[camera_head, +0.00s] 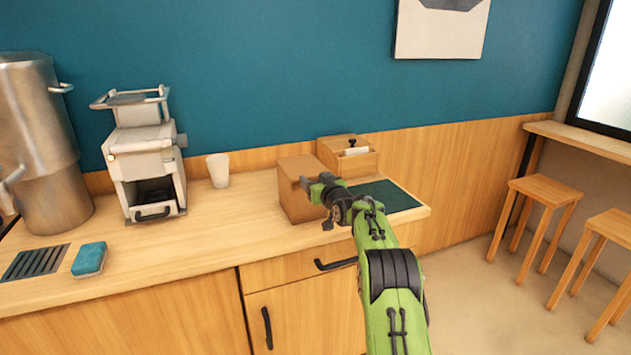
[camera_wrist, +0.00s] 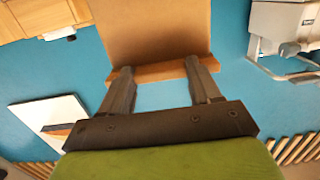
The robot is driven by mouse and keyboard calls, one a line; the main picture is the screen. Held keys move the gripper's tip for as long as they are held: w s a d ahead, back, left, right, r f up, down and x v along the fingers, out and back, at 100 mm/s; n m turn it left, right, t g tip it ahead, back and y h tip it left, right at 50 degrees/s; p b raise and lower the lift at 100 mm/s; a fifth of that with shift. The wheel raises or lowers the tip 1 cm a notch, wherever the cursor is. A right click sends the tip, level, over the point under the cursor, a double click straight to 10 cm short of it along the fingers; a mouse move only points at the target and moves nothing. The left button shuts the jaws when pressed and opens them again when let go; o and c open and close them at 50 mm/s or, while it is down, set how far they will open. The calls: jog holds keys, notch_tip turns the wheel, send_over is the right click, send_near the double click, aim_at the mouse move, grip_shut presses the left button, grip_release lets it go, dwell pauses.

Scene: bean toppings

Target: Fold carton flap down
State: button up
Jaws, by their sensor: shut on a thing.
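The brown carton (camera_head: 296,197) stands on the counter, with its right side partly hidden by my gripper. My gripper (camera_head: 316,184) is at the carton's upper right edge. In the wrist view, the carton's broad brown face (camera_wrist: 150,30) fills the top middle. A narrow flap strip (camera_wrist: 160,71) runs across its end. My gripper's two fingers (camera_wrist: 158,76) are at this strip, one near each end, shut on the flap. The flap's exact angle cannot be told from the head view.
A wooden box (camera_head: 350,155) stands behind the carton, and a dark green mat (camera_head: 388,196) lies to its right. A white cup (camera_head: 218,170) and a white machine (camera_head: 146,160) stand to the left. A blue sponge (camera_head: 89,259) lies near the front edge.

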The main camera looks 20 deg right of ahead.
jog(key=shift+f, duration=0.75)
jog(key=o, duration=1.2)
jog(key=shift+c, duration=0.2)
jog(key=o, duration=0.4)
jog(key=shift+w, duration=0.25)
jog(key=shift+c, duration=0.2)
jog(key=s+r+b, duration=0.1)
jog(key=s+r, duration=0.1)
jog(key=s, duration=1.4)
jog(key=shift+d, duration=0.1)
